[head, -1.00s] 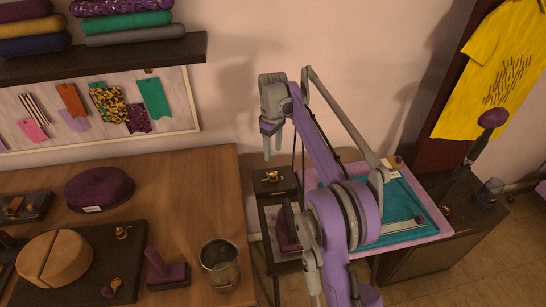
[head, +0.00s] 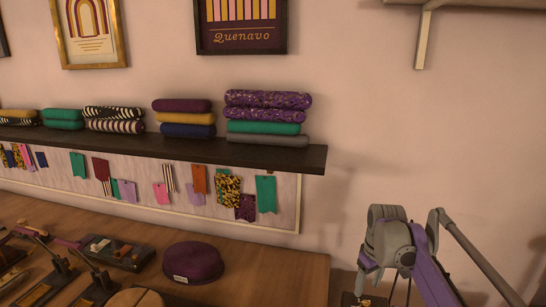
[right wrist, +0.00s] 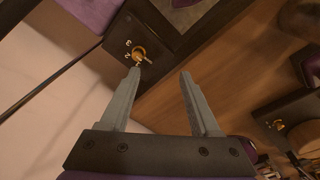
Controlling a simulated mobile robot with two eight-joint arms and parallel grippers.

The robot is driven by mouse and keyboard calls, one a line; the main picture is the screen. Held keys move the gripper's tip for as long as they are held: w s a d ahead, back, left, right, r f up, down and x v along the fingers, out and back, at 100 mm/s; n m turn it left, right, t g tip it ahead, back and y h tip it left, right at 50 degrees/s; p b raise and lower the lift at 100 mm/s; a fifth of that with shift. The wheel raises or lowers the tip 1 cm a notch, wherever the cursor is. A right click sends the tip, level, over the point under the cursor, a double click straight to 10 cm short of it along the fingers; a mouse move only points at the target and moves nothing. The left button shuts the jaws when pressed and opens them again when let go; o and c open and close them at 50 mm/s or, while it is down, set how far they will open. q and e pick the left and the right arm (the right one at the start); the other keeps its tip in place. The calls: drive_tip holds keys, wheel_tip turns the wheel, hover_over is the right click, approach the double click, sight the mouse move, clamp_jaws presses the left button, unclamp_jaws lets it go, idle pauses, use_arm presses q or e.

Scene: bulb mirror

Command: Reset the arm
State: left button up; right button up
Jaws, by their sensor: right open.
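My right gripper (head: 384,288) hangs at the lower right of the head view, beside the workbench, with its fingers pointing down and partly cut off by the bottom edge. In the right wrist view its two grey fingers (right wrist: 160,74) are apart, with nothing between them. The left fingertip in that view overlaps a brass knob (right wrist: 138,53) on a dark box (right wrist: 160,30) marked with a 2 and a 3. I cannot tell whether they touch. My left gripper does not show.
A wooden workbench (head: 290,262) holds a purple round cushion (head: 193,262) and dark tool stands. Above it runs a dark shelf (head: 200,150) with folded cloth rolls. The wall right of the shelf is bare up to a high bracket (head: 424,40).

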drive_tip(key=s+a+f+m+t, duration=0.1)
drive_tip(key=s+a+f, duration=0.1)
drive_tip(key=s, duration=0.7)
drive_tip(key=s+a+f+m+t, duration=0.1)
drive_tip(key=s+f, duration=0.4)
drive_tip(key=s, duration=0.5)
drive_tip(key=s+a+f+m+t, duration=0.2)
drive_tip(key=s+a, duration=0.3)
drive_tip(key=s, duration=0.4)
drive_tip(key=shift+s+f+m, duration=0.25)
drive_tip(key=shift+f+m, duration=0.15)
drive_tip(key=shift+f, duration=0.4)
